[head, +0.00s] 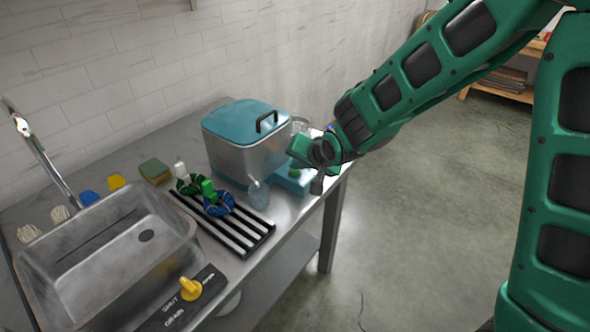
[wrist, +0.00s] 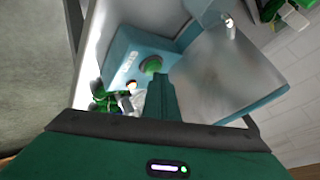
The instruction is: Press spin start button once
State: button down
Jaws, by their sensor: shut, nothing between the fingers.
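The spinner is a steel tub with a teal lid (head: 245,122) and black handle, at the back of the counter in the head view. Its teal control box (wrist: 122,58) carries a round green button (wrist: 151,64) in the wrist view. The button also shows in the head view (head: 294,173), small and beside my gripper. My gripper (head: 317,186) is shut and empty, its fingers pointing down over the control box's right side. In the wrist view its fingertips (wrist: 160,78) appear right beside the button; I cannot tell whether they touch it.
A slatted rack (head: 235,232) with green and blue skeins lies in front of the spinner. A sink (head: 105,250) and a yellow drain knob (head: 190,288) are at the left. Open floor lies right of the counter.

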aim_at(297, 173)
jog(key=shift+r, duration=0.8)
jog(key=shift+r, duration=2.5)
